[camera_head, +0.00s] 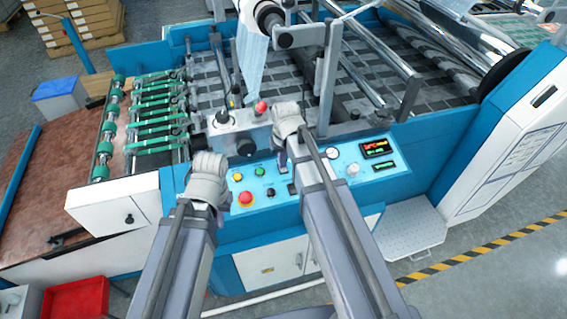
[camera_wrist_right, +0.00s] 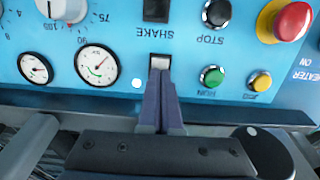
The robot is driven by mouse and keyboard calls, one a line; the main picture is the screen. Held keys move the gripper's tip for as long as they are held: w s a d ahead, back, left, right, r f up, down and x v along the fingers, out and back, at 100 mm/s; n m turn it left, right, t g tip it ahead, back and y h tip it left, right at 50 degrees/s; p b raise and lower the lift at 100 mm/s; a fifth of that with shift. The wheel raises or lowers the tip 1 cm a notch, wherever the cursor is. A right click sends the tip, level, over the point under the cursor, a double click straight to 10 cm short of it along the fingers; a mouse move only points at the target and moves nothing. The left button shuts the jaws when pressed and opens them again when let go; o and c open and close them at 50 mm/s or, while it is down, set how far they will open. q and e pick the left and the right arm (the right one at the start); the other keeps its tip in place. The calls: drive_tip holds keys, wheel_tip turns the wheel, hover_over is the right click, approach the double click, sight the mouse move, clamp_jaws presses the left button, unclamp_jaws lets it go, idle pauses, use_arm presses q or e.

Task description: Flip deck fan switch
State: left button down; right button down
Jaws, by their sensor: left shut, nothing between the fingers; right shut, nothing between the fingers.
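The blue control panel (camera_head: 320,168) is on the front of the laminating machine and also shows upside down in the right wrist view (camera_wrist_right: 120,20). My right gripper (camera_head: 283,162) is shut and empty. In the right wrist view its fingertips (camera_wrist_right: 160,75) are at the lower edge of a rocker switch (camera_wrist_right: 160,62); I cannot tell if they touch. The fingers hide any label below that switch. A second, black rocker switch (camera_wrist_right: 157,10) is above it, with the word SHAKE between them. My left gripper (camera_head: 220,208) is shut and empty at the panel's left end.
A red emergency button (camera_wrist_right: 292,22), a black STOP button (camera_wrist_right: 216,13), a green RUN button (camera_wrist_right: 212,77) and a yellow button (camera_wrist_right: 259,81) are beside the switches. Two round gauges (camera_wrist_right: 97,64) are on the other side.

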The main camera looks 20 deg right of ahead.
sight(284, 170)
drive_tip(key=shift+w, duration=0.3)
drive_tip(key=shift+w+r+p, duration=0.1)
drive_tip(key=shift+r+p, duration=0.5)
drive_tip(key=shift+p, duration=0.3)
wheel_tip(284, 170, up, 13)
drive_tip(key=s+p, duration=0.2)
drive_tip(key=p, duration=1)
drive_tip(key=shift+s+f+p, duration=0.15)
drive_tip(key=shift+s+p, duration=0.15)
drive_tip(key=shift+s, duration=0.05)
drive_tip(key=shift+w, duration=0.1)
drive_tip(key=shift+w+d+g, duration=0.2)
drive_tip(key=shift+w+g, duration=0.15)
drive_tip(key=shift+g, duration=0.35)
drive_tip(key=shift+s+a, duration=0.1)
